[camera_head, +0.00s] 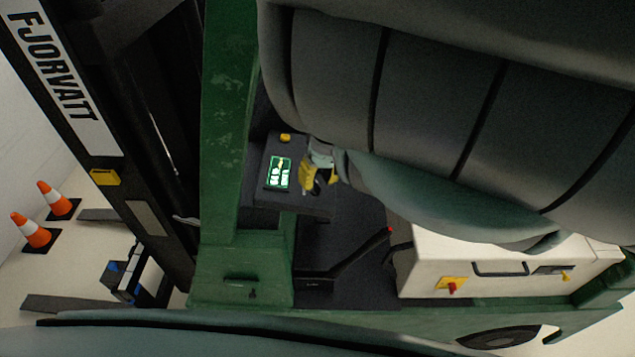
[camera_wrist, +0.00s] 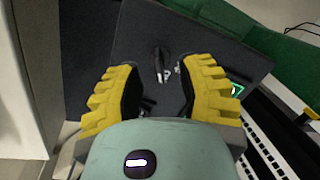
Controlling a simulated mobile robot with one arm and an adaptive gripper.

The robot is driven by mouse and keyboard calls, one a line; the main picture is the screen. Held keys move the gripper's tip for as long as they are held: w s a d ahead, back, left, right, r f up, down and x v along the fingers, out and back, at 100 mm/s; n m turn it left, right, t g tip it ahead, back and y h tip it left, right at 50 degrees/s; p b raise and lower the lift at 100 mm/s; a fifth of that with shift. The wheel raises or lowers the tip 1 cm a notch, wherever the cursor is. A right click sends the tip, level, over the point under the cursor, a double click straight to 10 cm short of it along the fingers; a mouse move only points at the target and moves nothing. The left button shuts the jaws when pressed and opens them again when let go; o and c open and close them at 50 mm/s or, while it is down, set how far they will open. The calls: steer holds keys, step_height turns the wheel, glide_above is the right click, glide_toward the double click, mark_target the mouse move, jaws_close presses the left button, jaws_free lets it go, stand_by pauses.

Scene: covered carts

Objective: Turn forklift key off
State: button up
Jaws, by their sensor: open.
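The forklift key (camera_wrist: 158,60) shows in the wrist view as a small dark piece with silvery metal parts beside it, on the dark dash panel (camera_wrist: 125,48). My gripper (camera_wrist: 157,80) is open, with its yellow padded fingers on either side of the key and a gap to each. I cannot tell how deep the fingers reach or which way the key is turned. In the head view my gripper (camera_head: 319,181) is at the right of the dash with its lit green display (camera_head: 280,172); the key is hidden there. The forklift (camera_head: 228,110) is green.
A yellow button (camera_head: 285,138) sits above the display. A green post stands left of the dash. A lever with a red tip (camera_head: 390,230) and a cream housing (camera_head: 430,265) are below and right. Orange cones (camera_head: 35,230) stand far left.

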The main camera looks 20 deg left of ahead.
steer(key=shift+s+a+f, duration=0.1)
steer(key=shift+s+f, duration=0.05)
steer(key=shift+f, duration=0.9)
steer(key=shift+c, duration=0.2)
jaws_close()
